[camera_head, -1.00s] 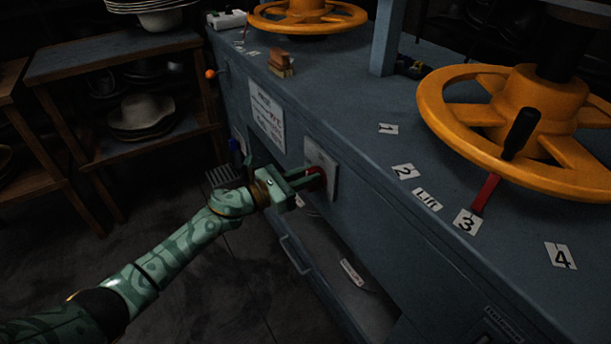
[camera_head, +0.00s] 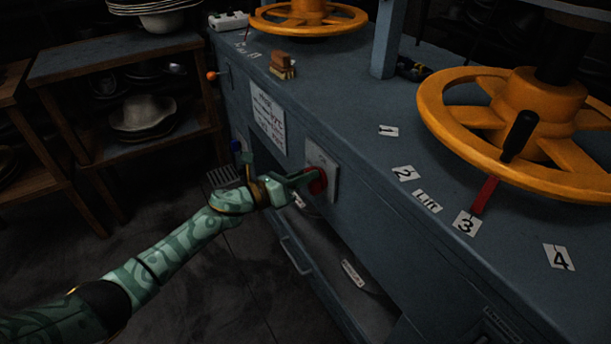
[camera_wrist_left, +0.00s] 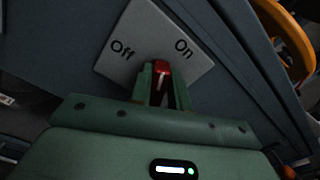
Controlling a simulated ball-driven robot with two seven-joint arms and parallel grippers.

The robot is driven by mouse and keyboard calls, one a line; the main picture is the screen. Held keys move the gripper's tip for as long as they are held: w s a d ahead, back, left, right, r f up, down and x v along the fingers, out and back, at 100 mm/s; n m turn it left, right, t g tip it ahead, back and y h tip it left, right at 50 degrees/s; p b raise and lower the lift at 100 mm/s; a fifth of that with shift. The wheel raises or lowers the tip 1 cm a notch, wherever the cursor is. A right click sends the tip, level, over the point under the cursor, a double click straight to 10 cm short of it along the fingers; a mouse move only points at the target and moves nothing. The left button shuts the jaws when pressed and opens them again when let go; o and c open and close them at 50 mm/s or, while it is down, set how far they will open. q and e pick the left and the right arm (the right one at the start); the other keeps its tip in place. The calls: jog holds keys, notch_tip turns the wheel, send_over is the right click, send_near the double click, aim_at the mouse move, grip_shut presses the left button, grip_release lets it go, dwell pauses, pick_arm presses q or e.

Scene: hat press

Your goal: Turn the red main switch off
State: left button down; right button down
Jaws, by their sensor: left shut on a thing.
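The red main switch (camera_head: 318,181) sits on a pale plate (camera_head: 325,160) on the front of the blue-grey press bench. In the left wrist view the red switch handle (camera_wrist_left: 161,69) stands between my fingers, below the gap between the words "Off" and "On" on the plate (camera_wrist_left: 150,30). My left gripper (camera_head: 304,182) is shut on the red switch; it also shows in the left wrist view (camera_wrist_left: 160,80). The fingers hide part of the handle, so its exact setting is hard to tell. My right gripper is not in view.
A large yellow handwheel (camera_head: 445,125) and a red lever (camera_head: 485,194) beside number labels are on the bench top. A brush (camera_head: 282,66) lies farther back. A wooden shelf (camera_head: 110,55) with hat forms stands at left. The floor between is open.

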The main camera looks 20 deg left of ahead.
pick_arm(q)
jog(key=shift+w+a+f+n+p, duration=0.15)
jog(key=shift+f+n+p, duration=0.15)
jog(key=shift+n, duration=1.85)
jog(key=shift+w+a+f+n+p, duration=0.1)
jog(key=shift+a+f+n+p, duration=0.2)
jog(key=shift+n, duration=1.8)
jog(key=shift+w+a+f+n+p, duration=0.15)
jog(key=shift+f+n, duration=0.2)
jog(key=shift+n, duration=1.8)
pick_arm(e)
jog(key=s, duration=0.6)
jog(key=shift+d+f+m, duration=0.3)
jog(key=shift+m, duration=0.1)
pick_arm(q)
jog(key=shift+s+d, duration=0.1)
jog(key=c, duration=1.3)
grip_release()
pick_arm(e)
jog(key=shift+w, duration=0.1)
pick_arm(q)
jog(key=p+v, duration=0.4)
jog(key=v, duration=1.2)
jog(key=shift+s, duration=0.15)
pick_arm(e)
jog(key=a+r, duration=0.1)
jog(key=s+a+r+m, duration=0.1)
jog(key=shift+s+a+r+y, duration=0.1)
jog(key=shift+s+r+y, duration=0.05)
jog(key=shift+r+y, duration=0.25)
